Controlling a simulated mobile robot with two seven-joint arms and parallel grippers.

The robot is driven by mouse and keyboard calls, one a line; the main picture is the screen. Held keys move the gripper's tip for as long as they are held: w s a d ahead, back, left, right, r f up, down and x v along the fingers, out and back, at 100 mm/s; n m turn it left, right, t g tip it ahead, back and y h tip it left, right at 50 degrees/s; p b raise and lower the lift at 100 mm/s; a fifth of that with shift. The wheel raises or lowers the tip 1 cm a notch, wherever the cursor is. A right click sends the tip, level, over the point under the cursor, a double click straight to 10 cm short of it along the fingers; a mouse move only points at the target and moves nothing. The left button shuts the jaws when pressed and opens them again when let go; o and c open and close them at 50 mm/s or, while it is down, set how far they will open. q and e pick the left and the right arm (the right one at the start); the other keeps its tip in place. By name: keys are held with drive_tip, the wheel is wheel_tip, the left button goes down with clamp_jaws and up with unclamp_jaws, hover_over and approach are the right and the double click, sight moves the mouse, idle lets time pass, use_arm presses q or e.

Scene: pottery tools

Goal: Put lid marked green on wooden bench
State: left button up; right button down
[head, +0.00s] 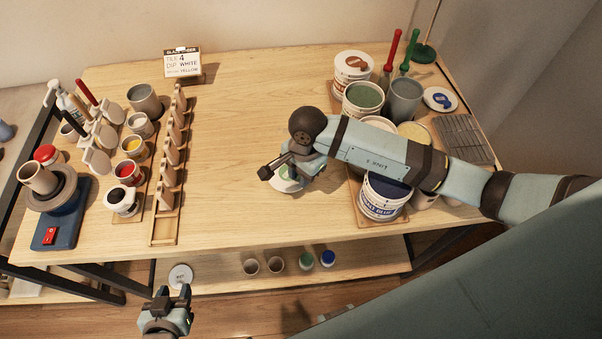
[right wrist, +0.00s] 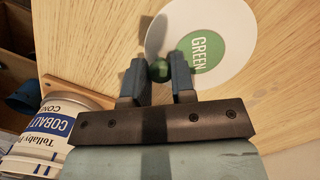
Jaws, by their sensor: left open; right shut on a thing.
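The lid marked green (right wrist: 235,25) is a white disc with a green label reading GREEN and a round green knob. In the head view the lid (head: 281,185) shows partly below my right gripper (head: 287,170), at the middle of the wooden bench top (head: 250,120). My right gripper (right wrist: 157,82) is shut on the lid's knob. The lid is at or just above the bench surface; I cannot tell whether it touches. My left gripper (head: 172,293) is open and empty, low in front of the bench, near the lower shelf.
Glaze buckets crowd the bench's right side, including an open green one (head: 362,97) and a cobalt blue one (head: 384,196). A blue-marked lid (head: 439,99) lies behind them. Racks and small pots (head: 134,146) fill the left. The bench's middle is clear. Cups (head: 275,264) stand on the lower shelf.

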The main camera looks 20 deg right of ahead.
drive_tip(key=shift+f, duration=0.45)
drive_tip(key=shift+f, duration=0.25)
drive_tip(key=c, duration=1)
unclamp_jaws()
drive_tip(key=shift+r, duration=0.1)
drive_tip(key=shift+o, duration=0.2)
drive_tip(key=shift+r, duration=0.1)
